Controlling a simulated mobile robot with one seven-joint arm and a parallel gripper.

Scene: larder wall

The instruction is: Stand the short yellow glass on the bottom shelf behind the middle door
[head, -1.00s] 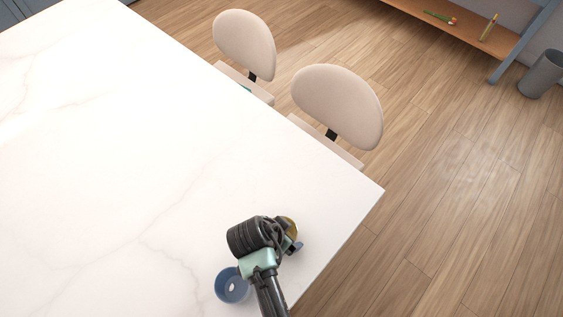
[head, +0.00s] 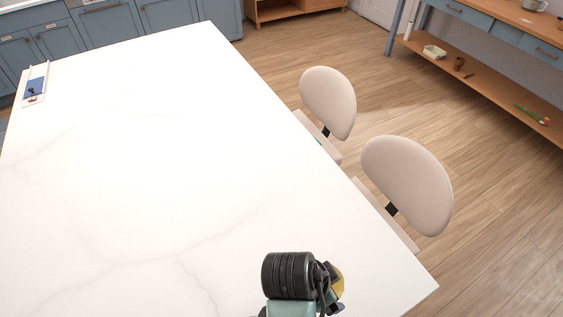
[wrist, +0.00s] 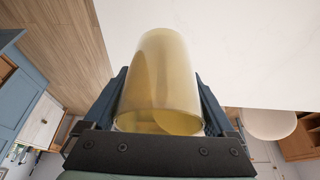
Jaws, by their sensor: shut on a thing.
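The short yellow glass (wrist: 158,80) is between the two fingers of my gripper (wrist: 162,100) in the wrist view, with a finger against each side. My gripper is shut on it. In the head view a bit of the yellow glass (head: 338,280) shows beyond my wrist, over the near right part of the white table; my fingers are mostly hidden there. I cannot tell from these views how high it is held. No middle door or bottom shelf behind it can be made out for certain.
The white marble table (head: 130,190) is wide and mostly bare. Two beige chairs (head: 328,103) (head: 407,185) stand along its right edge. Blue cabinets (head: 110,25) line the back. A wooden shelf unit (head: 480,80) stands at the right. Open wooden floor (head: 500,230) lies between.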

